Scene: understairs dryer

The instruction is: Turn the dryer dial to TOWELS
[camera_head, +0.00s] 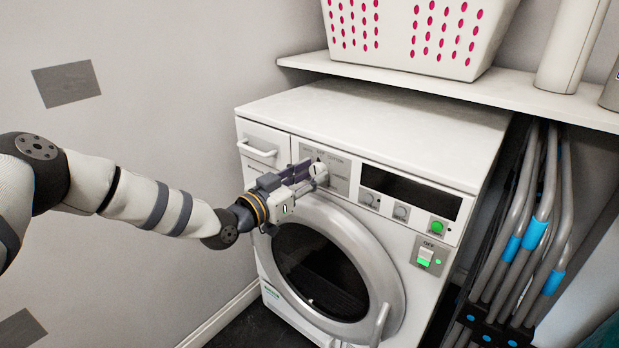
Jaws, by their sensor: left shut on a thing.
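A white front-loading dryer (400,120) stands against the wall. Its dial (318,170) is at the upper left of the front, on a grey label plate (338,172). My left gripper (310,173) reaches in from the left and is shut on the dial. The fingers cover much of the dial and part of the plate. Small lettering runs along the plate's top, too small to read, so I cannot tell which setting the dial points to. My right gripper is not in view.
A drawer handle (257,150) is left of the dial. A dark display (410,193), small knobs (369,198), a green button (437,227) and a green-lit switch (426,256) are to its right. The round door (372,262) is below. A shelf (450,87) holds a basket (405,35).

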